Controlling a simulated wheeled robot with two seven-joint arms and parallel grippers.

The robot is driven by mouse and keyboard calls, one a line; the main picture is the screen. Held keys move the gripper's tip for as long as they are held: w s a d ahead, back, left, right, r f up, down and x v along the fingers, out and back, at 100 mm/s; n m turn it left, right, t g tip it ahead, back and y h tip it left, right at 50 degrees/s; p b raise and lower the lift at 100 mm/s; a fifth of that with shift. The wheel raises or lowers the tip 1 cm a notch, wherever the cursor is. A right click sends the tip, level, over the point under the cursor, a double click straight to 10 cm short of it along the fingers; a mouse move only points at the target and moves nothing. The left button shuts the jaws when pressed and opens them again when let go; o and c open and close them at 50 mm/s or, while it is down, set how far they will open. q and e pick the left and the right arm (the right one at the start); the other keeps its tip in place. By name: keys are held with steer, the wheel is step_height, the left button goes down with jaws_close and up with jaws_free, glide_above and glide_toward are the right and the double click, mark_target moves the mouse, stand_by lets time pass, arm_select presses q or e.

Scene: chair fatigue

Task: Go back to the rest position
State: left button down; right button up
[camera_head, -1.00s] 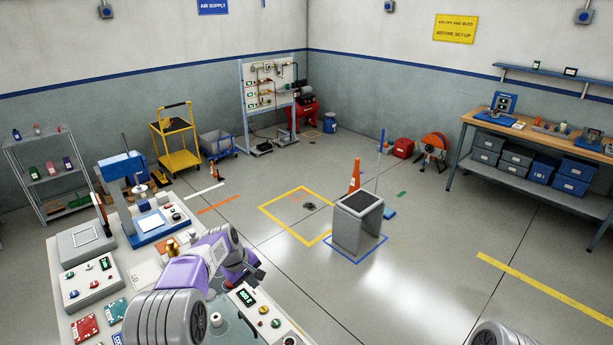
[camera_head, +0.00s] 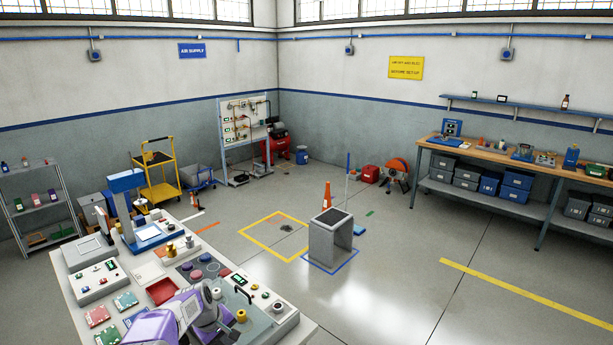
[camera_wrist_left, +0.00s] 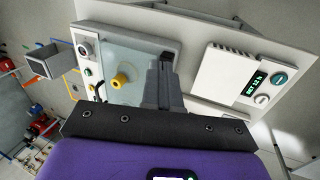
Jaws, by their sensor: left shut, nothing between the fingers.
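My left arm, purple and grey, comes in low over the workbench (camera_head: 72,284) at the bottom left of the head view. In the left wrist view, my left gripper (camera_wrist_left: 166,62) has its dark fingers together with nothing between them. Behind the fingers is a fixture plate (camera_wrist_left: 135,66) with a yellow knob (camera_wrist_left: 120,81), which is left of the fingertips. In the head view the yellow knob (camera_head: 241,316) stands right of my left wrist. I cannot tell how far the fingers are from the plate. My right gripper is not in view.
The bench also holds a control box (camera_head: 97,281), a red tray (camera_head: 162,291) and a blue press (camera_head: 126,181). A grey pedestal (camera_head: 330,242) stands on the floor beyond, with an orange cone (camera_head: 327,196) behind it. The floor at right is open.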

arm_select(q)
steer(key=s+a+f+b+x, duration=0.1)
steer(key=a+x, duration=0.1)
steer(key=x, duration=0.7)
steer(key=s+d+f+m+g+b, duration=0.1)
steer(key=s+d+f+m+b, duration=0.2)
steer(key=s+f, duration=0.6)
steer(key=s+d+f+g+b, duration=0.1)
steer(key=s+d+f+b, duration=0.25)
steer(key=s+f, duration=0.55)
steer(key=s+d+f+m+h+b, duration=0.1)
steer(key=s+d+f+b, duration=0.1)
steer(key=s, duration=0.5)
steer(key=s+d+f+m+b, duration=0.2)
steer(key=s+d+f+b, duration=0.1)
steer(key=s+f, duration=0.3)
steer(key=shift+s+d+m+h, duration=0.3)
steer(key=shift+s+d+h, duration=0.1)
steer(key=shift+d, duration=0.1)
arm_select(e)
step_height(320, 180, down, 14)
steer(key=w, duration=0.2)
